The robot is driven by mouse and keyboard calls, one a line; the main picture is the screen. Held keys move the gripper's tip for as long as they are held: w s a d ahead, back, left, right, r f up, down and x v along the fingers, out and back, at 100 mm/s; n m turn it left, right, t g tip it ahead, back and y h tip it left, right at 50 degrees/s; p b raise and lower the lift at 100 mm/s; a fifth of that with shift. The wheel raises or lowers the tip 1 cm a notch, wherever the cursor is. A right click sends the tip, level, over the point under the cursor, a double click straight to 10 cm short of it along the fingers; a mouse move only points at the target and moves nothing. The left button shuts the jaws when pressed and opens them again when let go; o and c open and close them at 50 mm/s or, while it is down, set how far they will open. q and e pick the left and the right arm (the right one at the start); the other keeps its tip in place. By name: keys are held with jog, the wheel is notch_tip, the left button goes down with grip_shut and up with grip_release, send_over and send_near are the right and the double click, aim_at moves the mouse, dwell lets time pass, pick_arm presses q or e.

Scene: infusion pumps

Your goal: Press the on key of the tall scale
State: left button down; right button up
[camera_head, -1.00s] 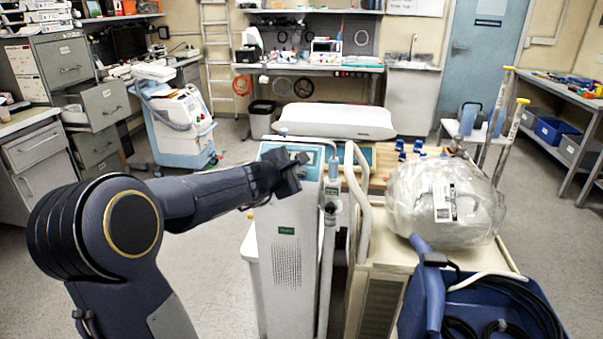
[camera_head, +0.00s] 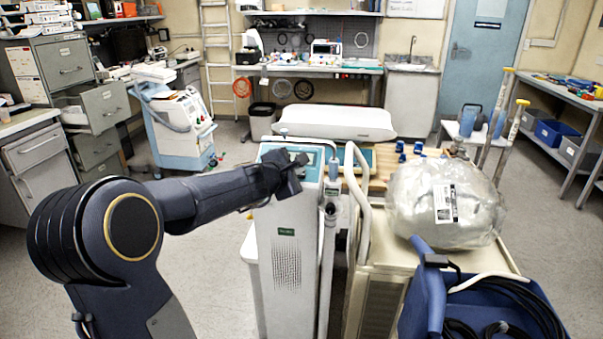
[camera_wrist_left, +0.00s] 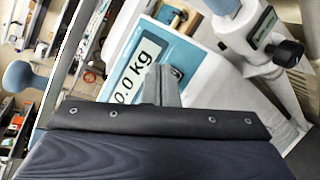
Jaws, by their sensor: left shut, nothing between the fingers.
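The tall scale (camera_head: 287,265) is a white upright cabinet with a blue top panel (camera_head: 311,160) and a small green label, at the centre of the head view. In the left wrist view its blue panel carries a display (camera_wrist_left: 135,82) reading 0.0 kg. My left gripper (camera_head: 300,167) is shut and empty over that panel. In the left wrist view its fingertips (camera_wrist_left: 174,76) lie at the display's right end. They hide part of the panel, and I cannot make out the on key or tell whether they touch. My right gripper is out of view.
A white hose and pole (camera_head: 327,250) stand close at the scale's right. Beyond them are a cart with a clear plastic-wrapped bundle (camera_head: 447,203) and a blue bin (camera_head: 480,300) of cables. A white tray (camera_head: 335,123) sits behind. Open floor lies to the left.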

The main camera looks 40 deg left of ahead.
pick_arm(q)
jog(key=shift+r, duration=0.15)
notch_tip(320, 180, up, 5)
jog(key=s+d+p, duration=0.1)
jog(key=s+p, duration=0.1)
jog(key=p, duration=0.2)
jog(key=shift+s+d+r, duration=0.15)
jog(key=shift+s+d, duration=0.05)
jog(key=shift+s, duration=0.1)
jog(key=shift+d, duration=0.1)
dwell(0.4)
